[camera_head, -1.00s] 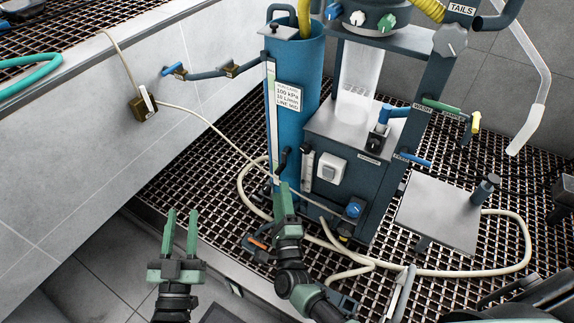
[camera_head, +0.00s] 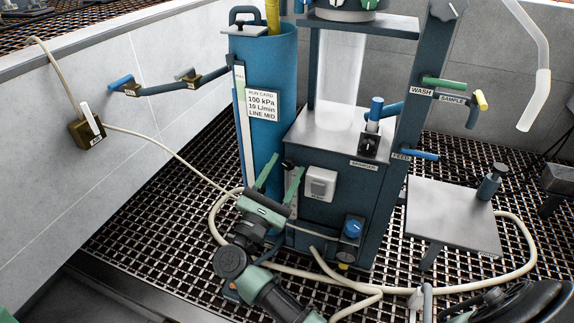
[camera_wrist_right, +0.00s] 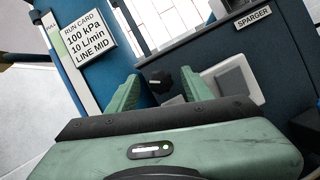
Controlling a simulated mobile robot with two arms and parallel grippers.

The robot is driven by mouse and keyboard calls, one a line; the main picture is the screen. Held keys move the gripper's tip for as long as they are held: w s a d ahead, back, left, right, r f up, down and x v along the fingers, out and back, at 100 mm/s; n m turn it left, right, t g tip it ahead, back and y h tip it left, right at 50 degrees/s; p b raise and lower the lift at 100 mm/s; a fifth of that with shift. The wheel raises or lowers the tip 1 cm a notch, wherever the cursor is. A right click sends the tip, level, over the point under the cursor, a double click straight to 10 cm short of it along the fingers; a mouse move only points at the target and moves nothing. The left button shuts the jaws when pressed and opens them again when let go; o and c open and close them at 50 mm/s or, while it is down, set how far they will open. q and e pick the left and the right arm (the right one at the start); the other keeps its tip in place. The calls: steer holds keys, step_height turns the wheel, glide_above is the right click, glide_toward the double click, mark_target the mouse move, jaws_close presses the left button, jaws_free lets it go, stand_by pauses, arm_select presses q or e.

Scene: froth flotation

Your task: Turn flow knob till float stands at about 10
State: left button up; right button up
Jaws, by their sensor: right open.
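The small black flow knob (camera_wrist_right: 160,78) shows in the right wrist view between the two green fingers of my right gripper (camera_wrist_right: 161,90). The fingers are open and apart, with the knob beyond their tips; I cannot tell whether they touch it. In the head view, my right gripper (camera_head: 280,172) is in front of the dark blue cabinet's left side. It largely covers the flow meter (camera_head: 293,207) there, and the float and scale cannot be read. Only a green sliver, likely my left gripper, shows at the bottom left corner of the head view.
A blue cylinder with a run card (camera_head: 262,105) reading 10 L/min stands left of the cabinet. A white switch (camera_head: 320,184) and a blue knob (camera_head: 352,228) sit on the cabinet's front. A pale hose (camera_head: 160,141) crosses to the wall. A metal plate (camera_head: 450,218) stands to the right.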

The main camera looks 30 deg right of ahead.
steer(key=shift+x, duration=1)
jaws_close()
